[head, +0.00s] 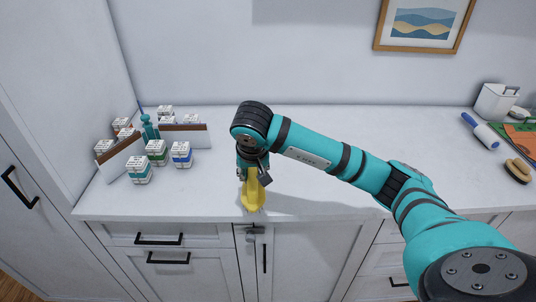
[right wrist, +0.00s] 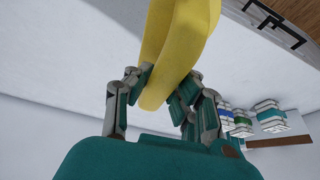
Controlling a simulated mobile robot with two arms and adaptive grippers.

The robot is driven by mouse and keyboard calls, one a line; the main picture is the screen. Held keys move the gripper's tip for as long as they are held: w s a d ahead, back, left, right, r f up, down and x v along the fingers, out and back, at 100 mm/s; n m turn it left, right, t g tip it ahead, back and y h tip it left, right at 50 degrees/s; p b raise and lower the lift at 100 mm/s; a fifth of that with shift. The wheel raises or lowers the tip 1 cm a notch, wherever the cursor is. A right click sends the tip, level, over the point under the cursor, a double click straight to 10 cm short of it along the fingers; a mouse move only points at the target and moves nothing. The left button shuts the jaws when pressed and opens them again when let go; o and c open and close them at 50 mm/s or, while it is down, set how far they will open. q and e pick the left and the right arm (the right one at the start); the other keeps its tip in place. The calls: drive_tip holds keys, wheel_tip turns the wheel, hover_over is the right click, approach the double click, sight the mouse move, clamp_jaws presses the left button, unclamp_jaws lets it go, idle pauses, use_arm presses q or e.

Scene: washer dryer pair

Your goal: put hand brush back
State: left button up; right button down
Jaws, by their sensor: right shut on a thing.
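The yellow hand brush (head: 252,194) is over the front part of the white counter, below my right gripper (head: 253,173). Its long, smooth yellow body (right wrist: 180,40) also fills the upper middle of the right wrist view. My right gripper (right wrist: 166,86) is shut on one end of it there, with a finger on either side. The brush hangs steeply down in the head view. Its bristles cannot be made out, and I cannot tell whether its lower end touches the counter. My left gripper is not in view.
Several small white boxes (head: 182,154), brown-edged dividers (head: 182,133) and a teal bottle (head: 149,128) stand at the counter's left. At the right are a blue-and-white roller (head: 481,131), a brown scrub brush (head: 517,171) and a white container (head: 495,102). The counter's middle (head: 330,200) is clear.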

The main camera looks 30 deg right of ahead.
drive_tip(key=w+d+f+p, duration=0.1)
drive_tip(key=w+d+p, duration=0.1)
drive_tip(key=d, duration=0.1)
drive_tip(key=w+d+f+p, duration=0.1)
drive_tip(key=w+d+p, duration=0.1)
drive_tip(key=w+d, duration=0.1)
drive_tip(key=w+d+f+p, duration=0.1)
drive_tip(key=w+d+f, duration=0.1)
drive_tip(key=d, duration=0.3)
drive_tip(key=shift+w+p, duration=0.15)
drive_tip(key=shift+p, duration=0.25)
drive_tip(key=shift+d+f, duration=0.1)
drive_tip(key=shift+f, duration=0.2)
drive_tip(key=shift+f+b, duration=0.2)
drive_tip(key=shift+b, duration=0.1)
drive_tip(key=c, duration=1.2)
unclamp_jaws()
